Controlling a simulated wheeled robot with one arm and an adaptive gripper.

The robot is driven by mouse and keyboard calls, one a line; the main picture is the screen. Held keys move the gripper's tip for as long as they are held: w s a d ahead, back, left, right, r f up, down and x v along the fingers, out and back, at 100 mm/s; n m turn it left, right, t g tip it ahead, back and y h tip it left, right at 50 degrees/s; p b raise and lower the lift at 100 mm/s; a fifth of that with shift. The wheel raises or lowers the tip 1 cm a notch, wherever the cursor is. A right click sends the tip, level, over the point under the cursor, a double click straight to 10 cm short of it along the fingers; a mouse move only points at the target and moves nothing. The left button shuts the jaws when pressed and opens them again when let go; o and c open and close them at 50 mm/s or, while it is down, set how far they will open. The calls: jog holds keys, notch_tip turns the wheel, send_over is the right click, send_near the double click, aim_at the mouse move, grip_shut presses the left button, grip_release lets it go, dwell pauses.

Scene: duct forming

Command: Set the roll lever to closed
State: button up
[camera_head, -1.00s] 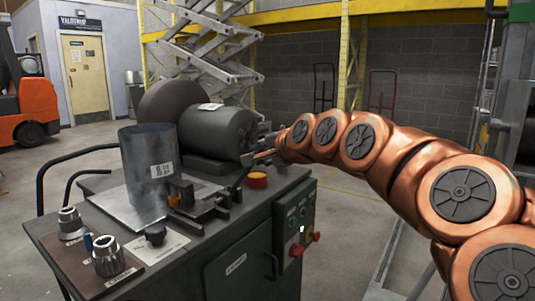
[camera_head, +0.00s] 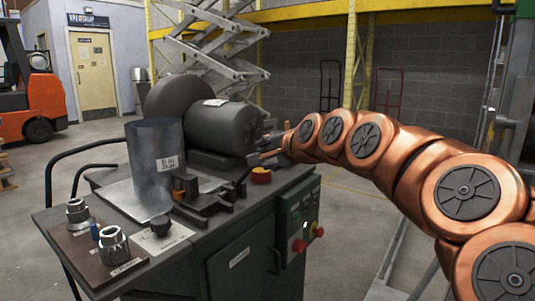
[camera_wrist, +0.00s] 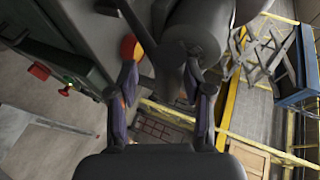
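The roll lever (camera_head: 242,176) appears as a dark slanted bar on the bench top, right of the black clamp block. Its upper end is close to my gripper (camera_head: 266,156), which is small and partly hidden at the end of my copper arm. In the wrist view my gripper (camera_wrist: 162,105) is open, with its two fingers well apart. A dark lever-like bar (camera_wrist: 160,50) reaches down towards the gap between them. I cannot tell whether either finger touches it. A grey sheet-metal duct (camera_head: 155,165) stands upright on the bench, left of the lever.
A red-orange button with a yellow base (camera_head: 261,175) sits close to the lever. A dark motor cylinder (camera_head: 217,127) lies behind it. The control panel (camera_head: 298,222) with red knobs is on the bench's right face. Metal fittings (camera_head: 113,245) stand at front left. Open floor lies to the right.

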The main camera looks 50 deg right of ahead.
jog(key=shift+d+r, duration=0.1)
jog(key=shift+r, duration=0.1)
jog(key=shift+r, duration=0.45)
notch_tip(320, 180, up, 9)
jog(key=shift+f, duration=0.15)
dwell(0.8)
